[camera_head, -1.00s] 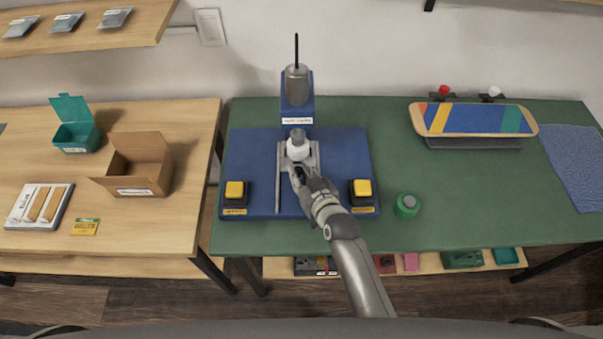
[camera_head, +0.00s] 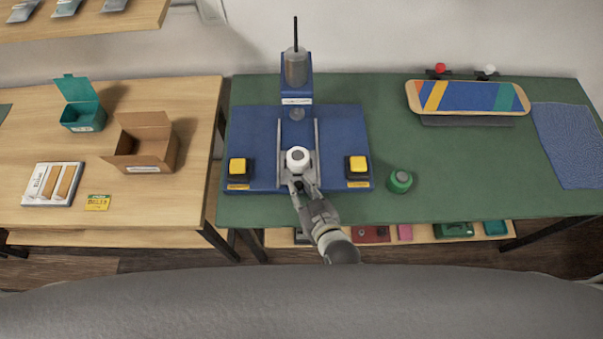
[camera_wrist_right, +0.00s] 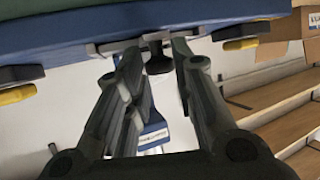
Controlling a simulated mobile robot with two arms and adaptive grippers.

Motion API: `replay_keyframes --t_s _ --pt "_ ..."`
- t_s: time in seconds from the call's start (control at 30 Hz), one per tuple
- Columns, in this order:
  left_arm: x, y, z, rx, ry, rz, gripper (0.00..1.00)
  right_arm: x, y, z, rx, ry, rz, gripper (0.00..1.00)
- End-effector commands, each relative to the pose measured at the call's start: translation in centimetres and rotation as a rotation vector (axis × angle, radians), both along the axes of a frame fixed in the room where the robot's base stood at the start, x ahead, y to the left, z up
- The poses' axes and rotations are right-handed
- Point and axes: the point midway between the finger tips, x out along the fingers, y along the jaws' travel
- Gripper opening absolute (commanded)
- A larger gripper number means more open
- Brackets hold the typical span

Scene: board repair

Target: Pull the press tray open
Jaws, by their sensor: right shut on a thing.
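The blue press (camera_head: 343,130) stands on the green bench. Its grey tray (camera_head: 312,172) is slid out toward the front between two rails, clear of the press head (camera_head: 296,70). A white wheel (camera_head: 298,157) with a dark centre sits on the tray. My right gripper (camera_head: 297,187) is at the tray's front edge. In the right wrist view its fingers (camera_wrist_right: 158,72) are on both sides of a black tray knob (camera_wrist_right: 157,60), shut on it. My left gripper is not in view.
Yellow buttons flank the tray, left (camera_head: 239,168) and right (camera_head: 357,167). A green round container (camera_head: 399,181) stands right of the press. A striped skateboard deck (camera_head: 468,97) lies at the back right. An open cardboard box (camera_head: 145,150) is on the wooden table.

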Motion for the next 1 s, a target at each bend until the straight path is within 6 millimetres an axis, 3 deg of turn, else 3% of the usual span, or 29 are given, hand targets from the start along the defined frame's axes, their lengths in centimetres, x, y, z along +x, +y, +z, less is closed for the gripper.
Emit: replay_keyframes --t_s 0.23,0.27,0.4,0.77,1.0 --pt "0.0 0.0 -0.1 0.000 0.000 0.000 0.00 0.0 0.0 -0.1 0.000 -0.001 0.000 0.00" --pt "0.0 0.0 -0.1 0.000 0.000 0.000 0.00 0.0 0.0 0.0 0.000 -0.001 0.000 0.27" --pt "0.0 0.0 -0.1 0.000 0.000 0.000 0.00 0.0 0.0 0.0 0.000 -0.001 0.000 0.44" --pt "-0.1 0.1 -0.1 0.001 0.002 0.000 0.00 -0.1 -0.1 0.1 0.000 -0.001 0.000 0.44" --pt "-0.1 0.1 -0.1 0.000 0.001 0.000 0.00 -2.7 -1.1 1.1 0.000 0.001 0.000 0.44"
